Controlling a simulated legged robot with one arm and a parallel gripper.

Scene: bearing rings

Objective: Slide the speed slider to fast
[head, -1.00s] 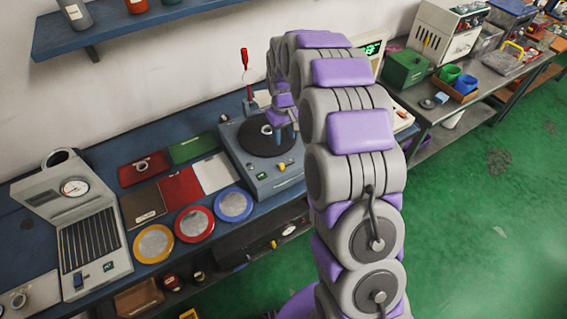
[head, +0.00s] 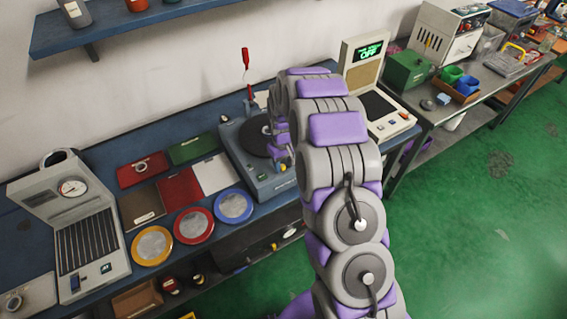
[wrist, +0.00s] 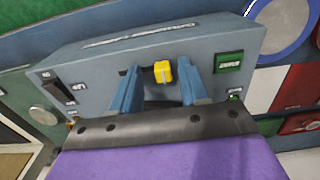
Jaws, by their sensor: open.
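The speed slider (wrist: 163,73) is a yellow knob in a dark slot on the front panel of the blue-grey turntable machine (wrist: 110,62). The slot shows to the left of the knob in the wrist view. My gripper (wrist: 160,68) is open, with one blue finger on each side of the knob and gaps between. I cannot tell how deep the fingertips reach. In the head view the machine (head: 262,186) has a black disc with a metal ring (head: 266,130) on it. My arm covers part of the machine there.
A green button (wrist: 229,61) sits right of the knob, and a dark rocker switch (wrist: 58,88) sits left. A display unit (head: 363,55) reading OFF stands behind my arm.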

